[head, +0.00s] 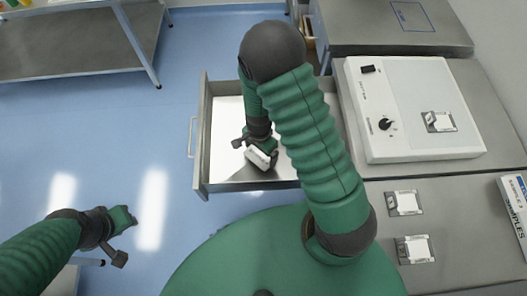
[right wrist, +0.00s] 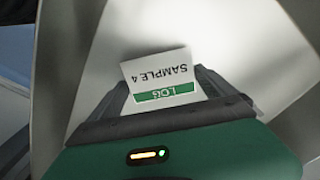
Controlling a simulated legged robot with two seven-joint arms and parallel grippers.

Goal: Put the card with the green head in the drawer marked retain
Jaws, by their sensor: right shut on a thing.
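My right gripper (head: 256,150) reaches down into an open drawer (head: 204,135) and is shut on a white card (head: 262,158). In the right wrist view the card (right wrist: 155,68) shows a green band reading "LOG" and the words "SAMPLE 4", upside down, between the two fingers. Pale drawer floor lies behind it; I cannot tell whether the card touches it. No marking on the drawer is readable. My left gripper (head: 122,238) is open and empty over the floor at the lower left.
The drawer pulls out leftward from a grey counter (head: 455,262). On it are a white machine (head: 405,90) bearing a card (head: 439,122), two more cards (head: 404,203) (head: 414,249), and a box marked "SAMPLES" (head: 516,205). A grey table (head: 80,45) stands at the upper left.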

